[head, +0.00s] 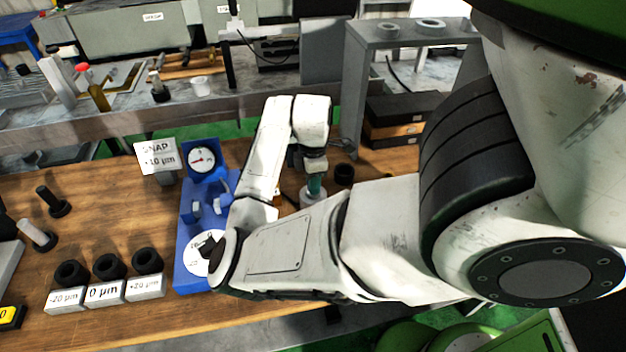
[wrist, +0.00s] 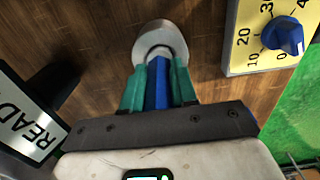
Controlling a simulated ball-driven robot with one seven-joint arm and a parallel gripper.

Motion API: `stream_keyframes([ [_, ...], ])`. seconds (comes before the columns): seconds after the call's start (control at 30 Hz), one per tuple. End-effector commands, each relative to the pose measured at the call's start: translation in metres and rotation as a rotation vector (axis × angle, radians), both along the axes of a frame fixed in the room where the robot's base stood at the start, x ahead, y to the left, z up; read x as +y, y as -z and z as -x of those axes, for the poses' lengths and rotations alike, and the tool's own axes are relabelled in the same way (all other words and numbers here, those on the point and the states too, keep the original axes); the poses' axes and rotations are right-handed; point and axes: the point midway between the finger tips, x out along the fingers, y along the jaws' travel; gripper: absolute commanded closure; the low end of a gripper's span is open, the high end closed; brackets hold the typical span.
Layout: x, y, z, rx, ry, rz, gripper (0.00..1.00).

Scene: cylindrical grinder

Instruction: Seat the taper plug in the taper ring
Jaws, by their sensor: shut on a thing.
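My gripper (head: 314,184) points down over the wooden bench, right of the blue dial gauge. In the wrist view its green fingers (wrist: 159,88) are shut on a blue piece, the taper plug (wrist: 159,92), which lies between them. A pale grey, round piece, apparently the taper ring (wrist: 158,32), is at the fingertips. It also shows under my gripper in the head view (head: 311,197). The plug's far end is hidden at the ring, so I cannot tell how deep it sits or whether the two touch.
The blue gauge (head: 187,249) and SNAP sign (head: 157,157) stand left of my gripper. Black rings (head: 109,267) sit behind labelled blocks. A dark ring (head: 344,173) is close on the right. The wrist view shows a cream dial plate (wrist: 243,50) and a READ sign (wrist: 30,125).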

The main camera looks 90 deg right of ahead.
Motion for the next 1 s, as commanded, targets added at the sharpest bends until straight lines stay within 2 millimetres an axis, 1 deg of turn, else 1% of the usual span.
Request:
stream_keyframes([
  [0.03,0.0,0.001,0.0,0.002,-0.001,0.001,1.0],
  [0.07,0.0,0.002,0.0,0.001,-0.001,-0.001,0.71],
  [0.3,0.0,0.001,0.0,0.001,0.0,0.0,0.48],
  [0.57,0.0,0.0,0.0,0.0,0.0,0.0,0.47],
  [0.67,0.0,-0.004,0.0,0.0,0.001,0.001,0.47],
  [0.77,-0.001,-0.017,0.0,0.0,0.001,0.002,0.47],
  [0.87,-0.001,-0.037,0.001,0.001,0.002,0.003,0.47],
  [0.93,-0.001,-0.052,0.001,0.0,0.003,0.002,0.47],
  [1.0,-0.001,-0.071,-0.001,-0.004,0.002,0.002,0.47],
])
